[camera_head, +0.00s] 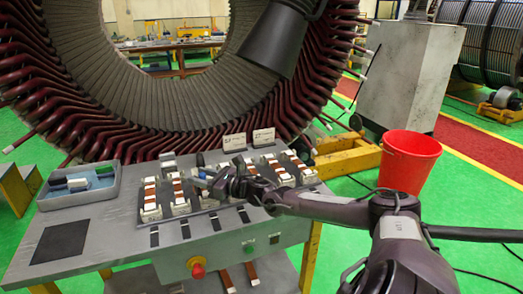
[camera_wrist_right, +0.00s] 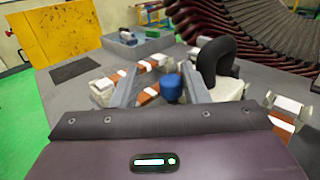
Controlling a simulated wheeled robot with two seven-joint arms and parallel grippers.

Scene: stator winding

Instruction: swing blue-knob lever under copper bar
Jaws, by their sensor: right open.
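The blue knob (camera_wrist_right: 172,89) shows in the right wrist view between the two fingers of my right gripper (camera_wrist_right: 161,72). The fingers are apart, with a gap visible around the knob. The lever under the knob is mostly hidden. A copper bar with white ends (camera_wrist_right: 146,92) lies just left of the knob and behind it. In the head view my right gripper (camera_head: 208,180) reaches in from the right over the fixture, low among the copper bars (camera_head: 177,190). It hides most of the lever there. My left gripper is not in view.
A black curved handle (camera_wrist_right: 218,57) stands close to the right finger. More white-ended copper pieces (camera_head: 283,174) sit to the right on the grey table (camera_head: 110,222). A blue-grey tray (camera_head: 52,203) is at the left. The large stator (camera_head: 75,125) rises behind; a red bucket (camera_head: 408,162) stands right.

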